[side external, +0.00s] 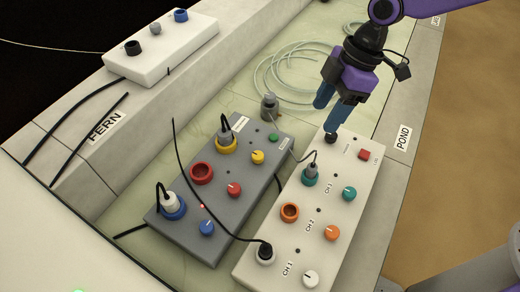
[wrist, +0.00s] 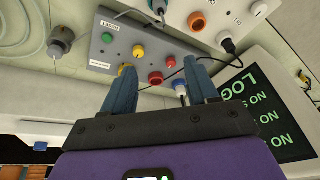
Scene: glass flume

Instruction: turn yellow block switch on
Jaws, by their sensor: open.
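The yellow knob (side external: 257,157) with a pale pointer line sits on the grey box (side external: 238,205), beside a yellow-ringed socket (side external: 227,143) with a grey plug in it. In the wrist view the yellow knob (wrist: 138,51) shows just beyond the fingers. My gripper (side external: 328,112) is open and empty, fingers pointing down. In the side view it is above the far end of the white box, right of the yellow knob and apart from it. The wrist view also shows the spread fingers (wrist: 160,68); the left one partly covers the yellow socket (wrist: 124,69).
The grey box also carries a green button (side external: 273,138), red knob (side external: 234,189) and blue knob (side external: 207,227). A white box (side external: 262,281) stands beside it. A black cable (side external: 205,205) arches over the grey box. A grey post-like fitting (side external: 270,106) stands behind.

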